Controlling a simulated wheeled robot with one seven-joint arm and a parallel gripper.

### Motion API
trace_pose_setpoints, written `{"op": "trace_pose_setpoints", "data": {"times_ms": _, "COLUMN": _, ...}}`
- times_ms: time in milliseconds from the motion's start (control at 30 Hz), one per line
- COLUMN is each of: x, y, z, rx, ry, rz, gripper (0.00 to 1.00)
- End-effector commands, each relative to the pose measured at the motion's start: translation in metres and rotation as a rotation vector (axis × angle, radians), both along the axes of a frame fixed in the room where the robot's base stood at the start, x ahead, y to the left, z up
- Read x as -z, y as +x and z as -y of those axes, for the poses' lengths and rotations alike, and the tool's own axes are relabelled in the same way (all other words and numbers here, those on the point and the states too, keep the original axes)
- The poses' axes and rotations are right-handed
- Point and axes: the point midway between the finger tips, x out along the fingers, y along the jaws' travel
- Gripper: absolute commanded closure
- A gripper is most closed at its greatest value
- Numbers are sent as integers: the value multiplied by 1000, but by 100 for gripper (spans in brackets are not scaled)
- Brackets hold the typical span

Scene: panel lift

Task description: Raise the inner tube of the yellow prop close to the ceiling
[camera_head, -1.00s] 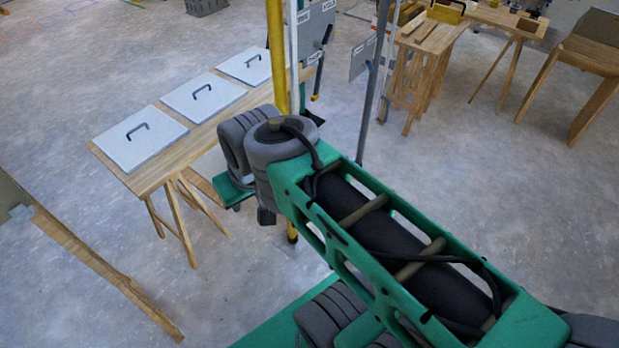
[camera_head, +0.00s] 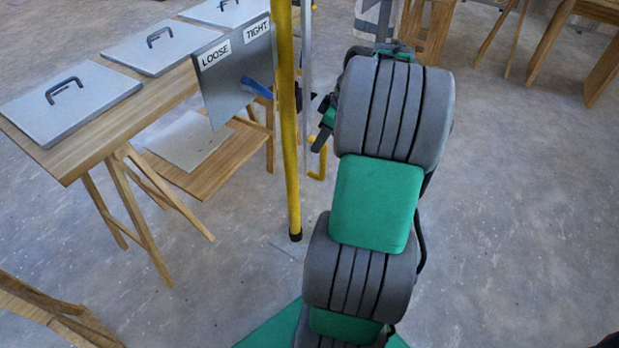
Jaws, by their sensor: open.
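The yellow prop (camera_head: 288,130) stands upright left of my arm, its dark foot on the floor. Its upper end runs out of the top of the picture, so I cannot tell how far its inner tube is drawn out. My gripper (camera_head: 321,130) shows as a dark and green part just right of the prop, partly hidden behind my wrist. It is open. I see nothing held in it. Whether it touches the prop, I cannot tell.
A grey plate labelled LOOSE and TIGHT (camera_head: 236,70), with a blue lever (camera_head: 257,87), stands left of the prop. A thin grey pole (camera_head: 306,60) and a yellow hooked piece (camera_head: 318,160) are close by. A wooden bench (camera_head: 75,165) carries white panels with black handles.

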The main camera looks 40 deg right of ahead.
Motion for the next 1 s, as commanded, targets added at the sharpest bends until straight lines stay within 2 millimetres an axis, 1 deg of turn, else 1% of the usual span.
{"op": "trace_pose_setpoints", "data": {"times_ms": 33, "x": 26, "y": -4, "z": 14, "rx": -9, "ry": 0, "rz": 9, "gripper": 59}}
{"op": "trace_pose_setpoints", "data": {"times_ms": 100, "x": 36, "y": -9, "z": 24, "rx": -24, "ry": 3, "rz": 18, "gripper": 59}}
{"op": "trace_pose_setpoints", "data": {"times_ms": 200, "x": 42, "y": -12, "z": 32, "rx": -34, "ry": 3, "rz": 24, "gripper": 59}}
{"op": "trace_pose_setpoints", "data": {"times_ms": 267, "x": 46, "y": -11, "z": 32, "rx": -35, "ry": 4, "rz": 25, "gripper": 59}}
{"op": "trace_pose_setpoints", "data": {"times_ms": 333, "x": 55, "y": -9, "z": 30, "rx": -34, "ry": 5, "rz": 24, "gripper": 59}}
{"op": "trace_pose_setpoints", "data": {"times_ms": 500, "x": 87, "y": 2, "z": 23, "rx": -33, "ry": 5, "rz": 23, "gripper": 59}}
{"op": "trace_pose_setpoints", "data": {"times_ms": 600, "x": 101, "y": 8, "z": 20, "rx": -31, "ry": 4, "rz": 23, "gripper": 59}}
{"op": "trace_pose_setpoints", "data": {"times_ms": 733, "x": 110, "y": 12, "z": 17, "rx": -32, "ry": 4, "rz": 24, "gripper": 59}}
{"op": "trace_pose_setpoints", "data": {"times_ms": 967, "x": 109, "y": 13, "z": 16, "rx": -34, "ry": 3, "rz": 23, "gripper": 59}}
{"op": "trace_pose_setpoints", "data": {"times_ms": 1000, "x": 109, "y": 13, "z": 16, "rx": -34, "ry": 3, "rz": 23, "gripper": 61}}
